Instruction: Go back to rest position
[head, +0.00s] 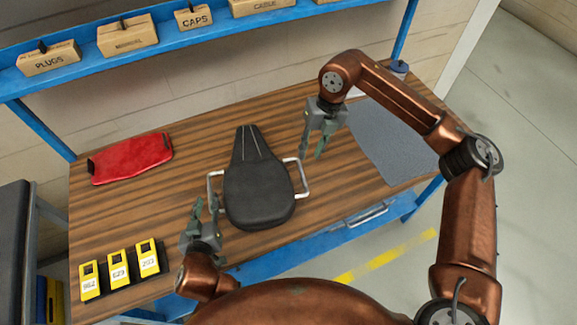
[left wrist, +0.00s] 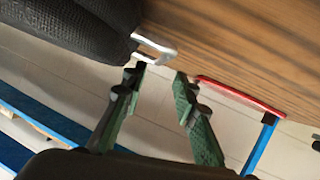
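My left gripper (head: 205,208) is open and empty above the front left of the wooden workbench (head: 150,215). It is just in front of the left metal handle (head: 212,188) of a black motorcycle seat (head: 258,190). In the left wrist view its two green fingers (left wrist: 162,80) are apart, with the handle (left wrist: 153,48) beyond them and the dark seat (left wrist: 75,25) at the upper left. My right gripper (head: 312,155) is open, pointing down, close to the seat's right handle (head: 300,178). Nothing shows between its fingers.
A red seat cover or panel (head: 131,158) lies at the back left. Several yellow-black numbered devices (head: 120,268) stand at the front left. A grey mat (head: 392,140) lies on the right. A blue shelf (head: 85,62) with labelled boxes hangs above the back edge. Bench between seat and red panel is bare.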

